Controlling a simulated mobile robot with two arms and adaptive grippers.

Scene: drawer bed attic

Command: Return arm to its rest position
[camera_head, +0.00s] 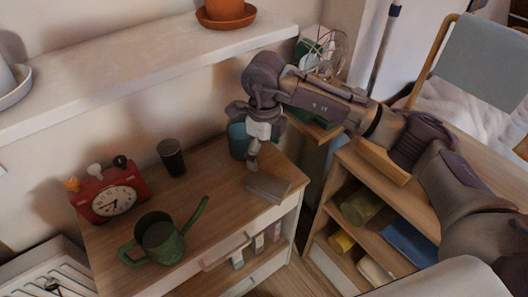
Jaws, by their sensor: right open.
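My right arm (330,102) comes in from the right and reaches over the small wooden table (205,195). My right gripper (254,160) hangs down over the table's right end, its fingers open. A flat grey block (268,188) shows just below the gripper at the table's right edge; whether they touch, I cannot tell. A teal cup (238,141) stands behind the gripper, partly hidden by it. My left gripper is not in view.
A red alarm clock (113,200), a dark cup (172,157) and a green watering can (160,240) stand on the table. A white wall shelf (150,58) runs above at left. A wooden shelf unit (360,172) stands below my arm, near a wire fan (325,52).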

